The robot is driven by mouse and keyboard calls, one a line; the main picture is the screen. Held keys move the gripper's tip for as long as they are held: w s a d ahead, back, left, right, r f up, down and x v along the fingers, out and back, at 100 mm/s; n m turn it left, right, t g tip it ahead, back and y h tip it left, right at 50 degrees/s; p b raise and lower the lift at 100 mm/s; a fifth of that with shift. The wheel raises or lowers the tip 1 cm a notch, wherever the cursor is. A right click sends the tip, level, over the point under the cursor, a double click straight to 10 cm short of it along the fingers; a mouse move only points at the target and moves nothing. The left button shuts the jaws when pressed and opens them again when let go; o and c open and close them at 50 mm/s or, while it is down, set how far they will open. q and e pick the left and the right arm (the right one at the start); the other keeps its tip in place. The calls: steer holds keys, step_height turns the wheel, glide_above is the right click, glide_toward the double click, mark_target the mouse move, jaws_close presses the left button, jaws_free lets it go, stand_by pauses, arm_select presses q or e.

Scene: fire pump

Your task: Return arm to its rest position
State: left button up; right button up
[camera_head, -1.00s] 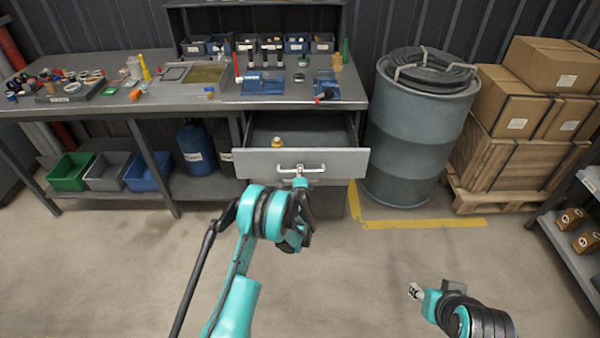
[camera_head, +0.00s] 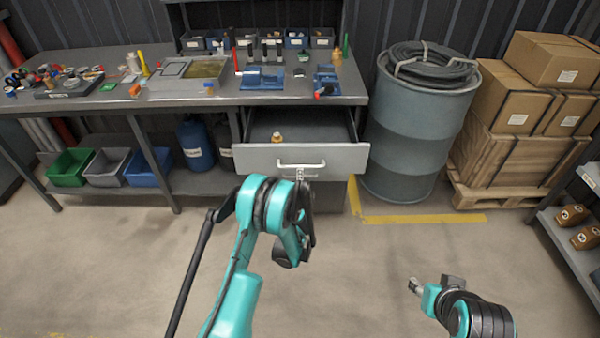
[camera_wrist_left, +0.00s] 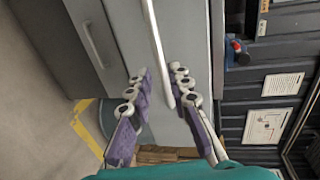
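The drawer (camera_head: 255,160) under the workbench stands pulled out, with its white bar handle (camera_head: 301,165) on the front. My left gripper (camera_head: 300,174) is just below and in front of the handle. In the left wrist view its two purple-padded fingers (camera_wrist_left: 160,88) are spread apart. The handle (camera_wrist_left: 157,45) shows between and beyond their tips, with no finger closed on it. The left arm is stretched forward and bent, hiding part of the floor. My right gripper (camera_head: 415,286) is low at the right, over bare floor and away from everything; its fingers are too small to judge.
A small brass-coloured piece (camera_head: 277,138) lies in the drawer. The workbench (camera_head: 120,102) carries tools, trays and blue vises. A blue drum (camera_head: 417,135) with coiled hose stands right of the drawer. Boxes on a pallet (camera_head: 495,200) and a shelf are at the right. The floor in front is clear.

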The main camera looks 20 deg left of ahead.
arm_select(q)
steer(key=shift+s, duration=0.15)
stand_by(0.3)
steer(key=s+a+r+n+g, duration=0.15)
steer(key=s+r+n, duration=0.25)
steer(key=s+r, duration=0.4)
steer(key=s+r+n+g, duration=0.35)
steer(key=s+r, duration=0.25)
steer(key=r, duration=0.5)
steer(key=s+d+n+g+h, duration=0.1)
steer(key=s+d+n+h, duration=0.1)
steer(key=s, duration=1.1)
steer(key=s+d+f+n+g+h, duration=0.1)
steer(key=s+d+n, duration=0.3)
steer(key=s, duration=1)
steer(key=shift+n+g+h, duration=0.5)
steer(key=shift+n+h, duration=0.1)
steer(key=shift+n, duration=0.05)
